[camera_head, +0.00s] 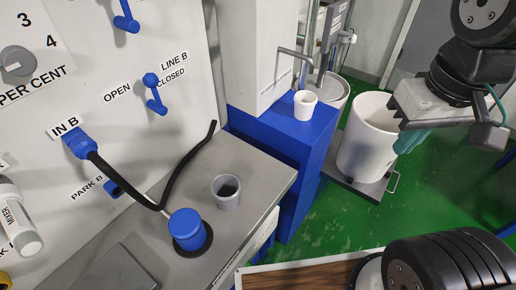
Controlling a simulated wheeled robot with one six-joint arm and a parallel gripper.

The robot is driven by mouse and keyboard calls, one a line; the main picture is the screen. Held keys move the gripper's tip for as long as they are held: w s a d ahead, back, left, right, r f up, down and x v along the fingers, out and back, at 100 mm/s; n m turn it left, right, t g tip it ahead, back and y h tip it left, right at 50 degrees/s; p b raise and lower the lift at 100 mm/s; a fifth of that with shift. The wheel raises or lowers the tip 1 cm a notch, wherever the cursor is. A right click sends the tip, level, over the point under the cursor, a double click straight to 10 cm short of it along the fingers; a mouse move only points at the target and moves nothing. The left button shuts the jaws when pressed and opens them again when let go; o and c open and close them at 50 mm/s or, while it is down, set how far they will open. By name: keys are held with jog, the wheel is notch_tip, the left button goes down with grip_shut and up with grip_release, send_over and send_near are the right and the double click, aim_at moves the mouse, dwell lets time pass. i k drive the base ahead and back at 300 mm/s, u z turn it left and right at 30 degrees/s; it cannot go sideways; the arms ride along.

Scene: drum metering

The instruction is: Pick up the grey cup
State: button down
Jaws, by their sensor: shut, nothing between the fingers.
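The grey cup (227,191) stands upright on the grey metal bench top (262,178), near its right edge. It is open at the top and dark inside. My gripper (408,141) is at the upper right, well away from the cup and over the green floor, in front of a white drum. Its teal fingers point down and left, are shut and hold nothing. Nothing hides the cup.
A blue-capped fitting (187,230) and a black hose (188,165) are close left of the cup. A white cup (305,104) stands on a blue plinth (292,140) beyond. A white drum (366,142) stands right. A panel with blue levers (155,95) rises behind the bench.

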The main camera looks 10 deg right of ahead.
aim_at(226, 189)
jog(key=z, duration=0.8)
jog(key=k, duration=0.95)
jog(key=u, duration=0.1)
